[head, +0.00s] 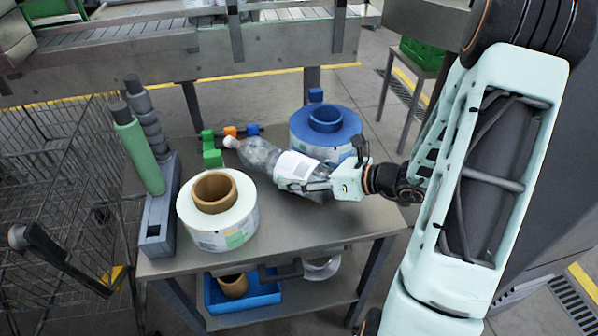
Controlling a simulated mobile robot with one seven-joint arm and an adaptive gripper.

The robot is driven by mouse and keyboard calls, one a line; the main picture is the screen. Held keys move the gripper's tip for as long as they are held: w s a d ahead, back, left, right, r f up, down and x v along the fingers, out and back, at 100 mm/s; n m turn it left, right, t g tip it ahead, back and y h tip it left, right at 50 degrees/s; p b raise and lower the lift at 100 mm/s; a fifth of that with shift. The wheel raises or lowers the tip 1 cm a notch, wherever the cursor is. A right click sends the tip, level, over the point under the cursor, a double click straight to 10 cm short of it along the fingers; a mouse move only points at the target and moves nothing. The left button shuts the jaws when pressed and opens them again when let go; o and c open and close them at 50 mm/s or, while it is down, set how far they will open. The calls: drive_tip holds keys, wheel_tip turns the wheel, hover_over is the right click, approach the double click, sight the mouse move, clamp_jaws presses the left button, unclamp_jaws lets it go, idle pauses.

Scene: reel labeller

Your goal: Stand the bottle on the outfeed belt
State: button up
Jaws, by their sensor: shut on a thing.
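A clear bottle (258,155) with a white cap and a white label is tilted well over above the work table, its cap toward the left. My gripper (312,186) is shut on the bottle near its base end, at the right. I cannot tell whether the bottle touches the table. A roller conveyor (120,36) runs along the back above the table height, with a grey side rail. I cannot tell from this view whether it is the outfeed belt.
On the table (310,222) stand a white label reel (218,222), a blue-topped reel (345,128), a grey holder with a green roll (142,157) and small coloured blocks (211,150). A wire cart (50,175) stands left. A blue bin (242,296) sits on the lower shelf.

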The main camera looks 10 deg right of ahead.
drive_tip(key=shift+w, duration=0.1)
drive_tip(key=o, duration=2.1)
drive_tip(key=shift+f, duration=0.1)
